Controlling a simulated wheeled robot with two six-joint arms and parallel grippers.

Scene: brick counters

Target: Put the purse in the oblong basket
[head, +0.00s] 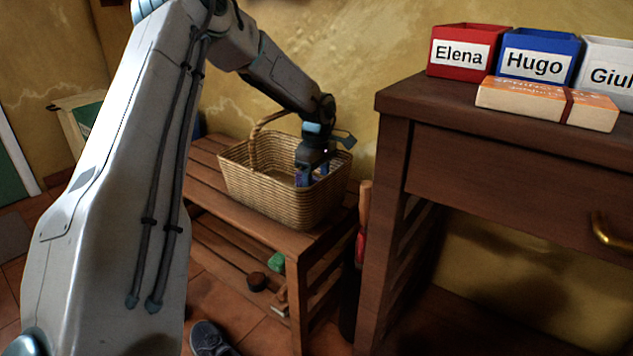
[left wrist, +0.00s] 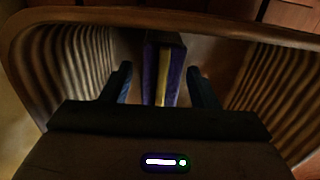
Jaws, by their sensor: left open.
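The oblong basket (head: 265,190), woven wicker with a raised handle, stands on a wooden bench; its rim also shows in the left wrist view (left wrist: 190,20). My left gripper (head: 312,180) reaches down into it near its right end. In the left wrist view the fingers of this gripper (left wrist: 164,92) are open, one on each side of the purse (left wrist: 172,84), which is dark purple with a gold strip. A gap shows between the purse and each finger. The purse is inside the basket walls; its underside is hidden. In the head view only a purple bit shows. My right gripper is out of view.
The slatted bench (head: 208,160) has a lower shelf with a few small items. A dark wooden desk (head: 480,150) on the right bears a red box (head: 450,72), a blue box (head: 552,40), a white box and an orange book (head: 530,98). A shoe (head: 210,340) lies on the floor.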

